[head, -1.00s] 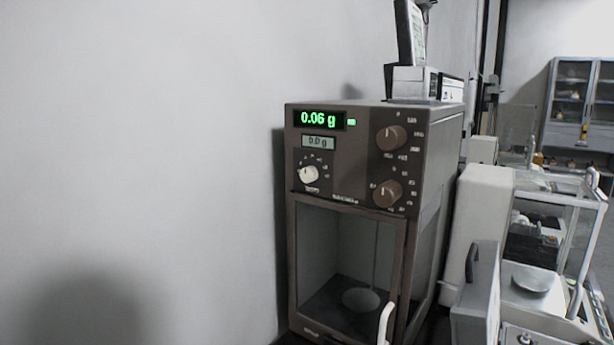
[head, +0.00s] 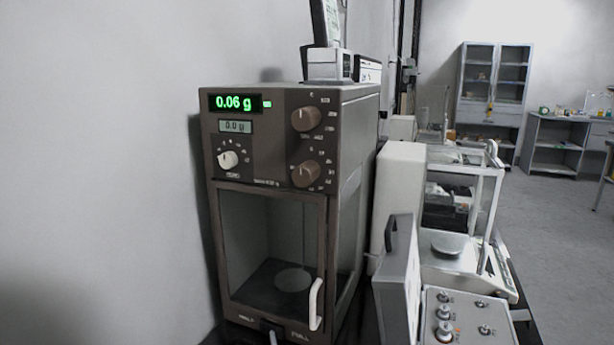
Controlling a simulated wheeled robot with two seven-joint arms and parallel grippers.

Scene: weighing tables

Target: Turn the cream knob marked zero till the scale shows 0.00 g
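The brown scale (head: 265,195) stands against the wall left of the middle in the head view. Its green display (head: 235,102) reads 0.06 g. A smaller grey display (head: 235,127) sits just below it. The cream knob (head: 228,160) is on the left of the front panel, below the displays, with small marks around it; its lettering is too small to read surely. Nothing touches the knob. Neither of my grippers shows in the head view.
Two brown knobs (head: 306,118) are on the panel's right. The glass door below has a white handle (head: 316,304). A glass-sided balance (head: 460,215) and a grey case (head: 398,280) stand to the right. A cabinet (head: 492,90) is at the back, with open floor on the right.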

